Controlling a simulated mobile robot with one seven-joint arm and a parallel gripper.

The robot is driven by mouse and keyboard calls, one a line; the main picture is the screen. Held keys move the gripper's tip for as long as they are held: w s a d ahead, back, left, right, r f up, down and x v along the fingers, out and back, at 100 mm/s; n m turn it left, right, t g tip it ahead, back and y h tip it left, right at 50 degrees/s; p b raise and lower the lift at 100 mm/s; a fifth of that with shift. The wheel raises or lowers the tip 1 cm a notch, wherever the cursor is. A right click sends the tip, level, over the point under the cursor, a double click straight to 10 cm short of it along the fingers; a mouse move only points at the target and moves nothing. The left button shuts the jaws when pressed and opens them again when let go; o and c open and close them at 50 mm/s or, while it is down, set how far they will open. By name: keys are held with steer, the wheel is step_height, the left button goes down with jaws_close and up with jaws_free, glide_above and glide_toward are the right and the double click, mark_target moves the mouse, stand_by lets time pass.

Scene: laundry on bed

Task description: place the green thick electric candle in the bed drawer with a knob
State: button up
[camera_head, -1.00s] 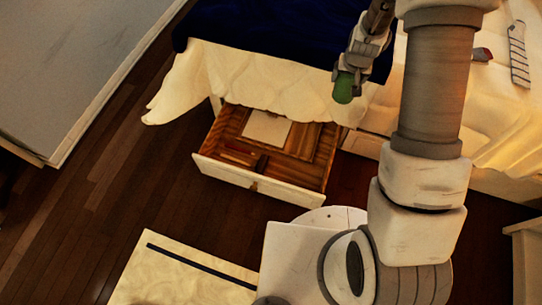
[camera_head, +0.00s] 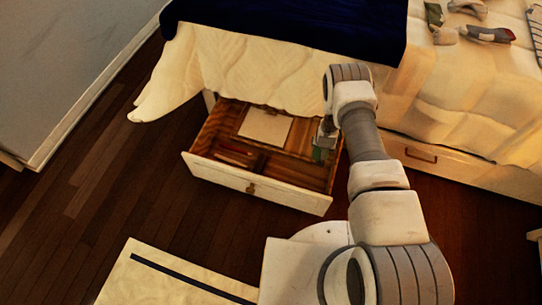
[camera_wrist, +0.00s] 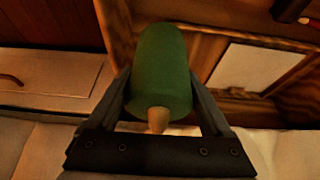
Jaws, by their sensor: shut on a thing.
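The green thick candle (camera_wrist: 160,70) is held between the two fingers of my gripper (camera_wrist: 165,105), which is shut on it. In the head view the green candle (camera_head: 320,152) and my gripper (camera_head: 326,135) are at the right end of the open bed drawer (camera_head: 256,188), which has a knob (camera_head: 251,188) on its pale front. The candle appears over or inside the drawer's right part; its exact height, and whether it touches the drawer floor, I cannot tell. My arm hides part of the drawer's right edge.
A pale flat item (camera_head: 265,126) and a dark object (camera_head: 247,160) lie in the drawer. A closed drawer with a handle (camera_head: 421,155) is to the right. Several items (camera_head: 488,34) lie on the bed. A rug (camera_head: 160,280) is in front.

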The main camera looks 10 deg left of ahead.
steer(key=b, duration=0.3)
glide_above(295, 184)
step_height(295, 184, down, 9)
steer(key=shift+f+b, duration=1.15)
steer(key=shift+f, duration=0.85)
steer(key=shift+f, duration=0.1)
steer(key=o, duration=1.5)
steer(key=shift+f, duration=0.1)
steer(key=shift+c, duration=0.2)
